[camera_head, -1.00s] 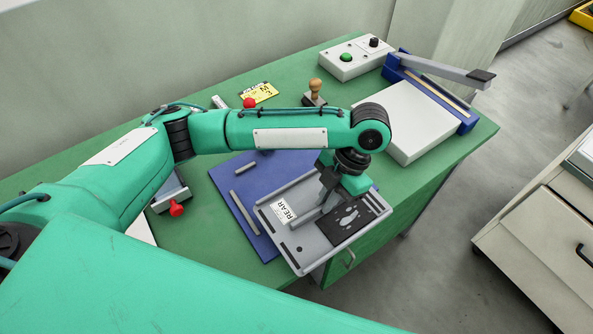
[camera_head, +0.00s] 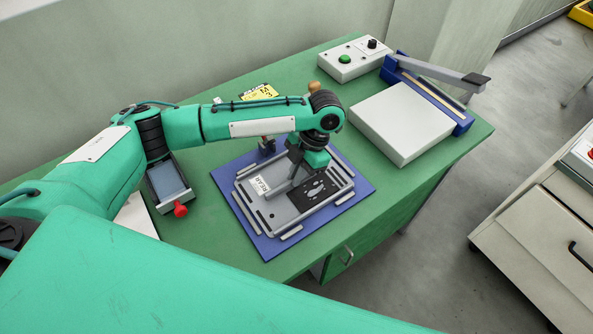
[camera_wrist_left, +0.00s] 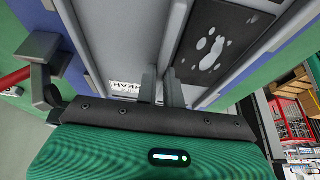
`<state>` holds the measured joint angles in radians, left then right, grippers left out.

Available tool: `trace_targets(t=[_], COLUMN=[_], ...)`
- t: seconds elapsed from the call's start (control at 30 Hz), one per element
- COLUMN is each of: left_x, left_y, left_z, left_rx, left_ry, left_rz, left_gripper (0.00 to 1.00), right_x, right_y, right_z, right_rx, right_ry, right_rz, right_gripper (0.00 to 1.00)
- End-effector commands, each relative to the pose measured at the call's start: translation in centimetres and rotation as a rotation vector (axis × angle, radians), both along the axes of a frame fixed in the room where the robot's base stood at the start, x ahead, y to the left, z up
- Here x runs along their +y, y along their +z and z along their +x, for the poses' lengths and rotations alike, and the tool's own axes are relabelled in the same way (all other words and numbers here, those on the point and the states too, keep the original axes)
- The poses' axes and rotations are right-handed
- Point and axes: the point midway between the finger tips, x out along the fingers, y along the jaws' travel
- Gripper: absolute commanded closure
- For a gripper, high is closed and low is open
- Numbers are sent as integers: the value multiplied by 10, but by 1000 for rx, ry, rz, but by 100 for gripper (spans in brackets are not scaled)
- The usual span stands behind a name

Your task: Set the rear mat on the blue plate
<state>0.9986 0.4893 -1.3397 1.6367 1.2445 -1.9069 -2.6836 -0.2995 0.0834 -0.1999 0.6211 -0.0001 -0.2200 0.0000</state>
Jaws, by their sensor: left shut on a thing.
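The rear mat (camera_head: 272,211) is a grey tray with a white REAR label and a black paw-print panel. It also shows in the wrist view (camera_wrist_left: 120,45). My left gripper (camera_head: 294,184) is above its middle, shut on a raised grey part of it; the fingers show in the wrist view (camera_wrist_left: 163,88). The mat is over the blue plate (camera_head: 271,246), roughly lined up within the plate's grey rails. I cannot tell whether it touches the plate or hangs just above it. My right gripper is not in view.
A blue-grey box with a red knob (camera_head: 180,210) stands left of the plate. A white board with a blue edge and lever (camera_head: 402,122) stands to the right. A control box with a green button (camera_head: 345,64) and a yellow card (camera_head: 259,92) are behind.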

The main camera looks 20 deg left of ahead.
Motion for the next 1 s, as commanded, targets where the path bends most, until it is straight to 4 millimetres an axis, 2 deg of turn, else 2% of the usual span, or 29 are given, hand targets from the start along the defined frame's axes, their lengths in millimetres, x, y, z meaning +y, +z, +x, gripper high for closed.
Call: trace_targets(t=[0.2,0.23,0.33,0.6,0.73,0.87,1.0], left_x=[0,0,0,0,-2,-7,-15], left_y=[0,-1,-1,0,7,25,56], left_z=[0,0,0,0,3,10,20], left_rx=[-2,-1,-1,-1,-4,-5,-7], left_ry=[0,0,0,0,-1,0,-1], left_rz=[-1,-1,-1,0,0,-1,0], left_gripper=[100,87,70,70,70,70,70], right_x=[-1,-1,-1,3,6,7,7], right_y=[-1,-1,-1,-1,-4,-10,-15], right_z=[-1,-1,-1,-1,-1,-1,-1], right_rx=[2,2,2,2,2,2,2], right_ry=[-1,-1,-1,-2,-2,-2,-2], right_rz=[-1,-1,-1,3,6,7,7], right_gripper=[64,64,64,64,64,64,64])
